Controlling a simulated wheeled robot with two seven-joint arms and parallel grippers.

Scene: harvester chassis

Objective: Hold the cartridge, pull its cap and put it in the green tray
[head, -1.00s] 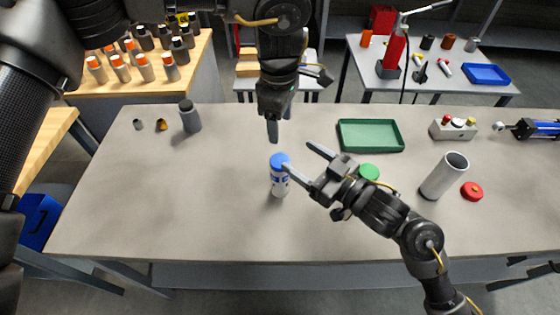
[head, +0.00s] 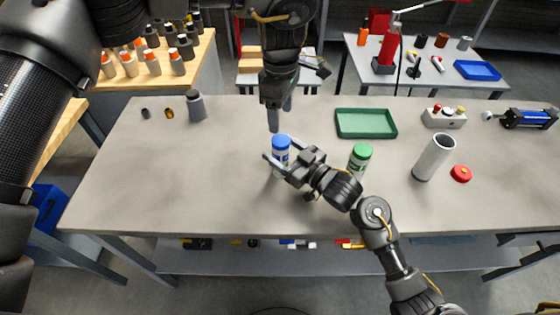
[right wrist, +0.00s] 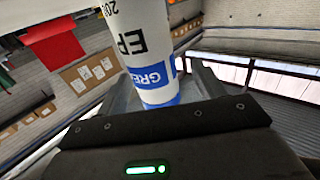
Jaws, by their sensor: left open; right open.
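The cartridge (head: 278,160), white with a blue cap (head: 281,141) and blue bands, stands upright on the grey table. In the right wrist view the cartridge body (right wrist: 146,55) rises between the fingers, with printed lettering on it. My right gripper (head: 272,166) is open, with its fingers on either side of the cartridge body. Whether they touch it I cannot tell. My left gripper (head: 280,119) is open and empty, pointing down just above and behind the cap. The green tray (head: 366,124) lies empty at the back of the table, right of the cartridge.
A green-capped cartridge (head: 359,160) stands close to my right wrist. A grey open cylinder (head: 433,158), a red cap (head: 461,173) and a button box (head: 444,117) are further right. A grey bottle (head: 196,107) stands back left.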

